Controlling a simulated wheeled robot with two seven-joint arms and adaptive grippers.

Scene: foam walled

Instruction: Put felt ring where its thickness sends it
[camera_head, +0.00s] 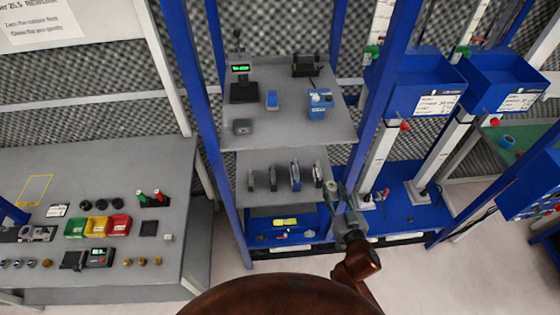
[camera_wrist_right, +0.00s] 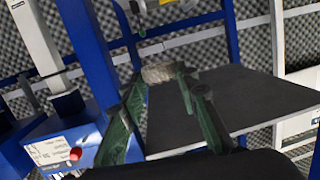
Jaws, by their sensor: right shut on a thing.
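The felt ring (camera_wrist_right: 158,72) is a small pale beige piece between the fingertips of my right gripper (camera_wrist_right: 162,82) in the wrist view. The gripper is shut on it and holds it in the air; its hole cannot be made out. In the head view my right gripper (camera_head: 336,198) is by the right end of the lower grey shelf, with a small pale piece at its tip. Two blue bins with white labels, a left one (camera_head: 391,98) and a right one (camera_head: 470,99), hang at the upper right. Their label text is too small to read. My left gripper is out of view.
A grey shelf (camera_head: 285,130) holds a device with a green display (camera_head: 241,86) and blue items. The lower shelf (camera_head: 283,203) holds several upright plates. Blue posts (camera_head: 376,90) stand close to my right arm. A grey workbench (camera_head: 100,180) with coloured trays is at left.

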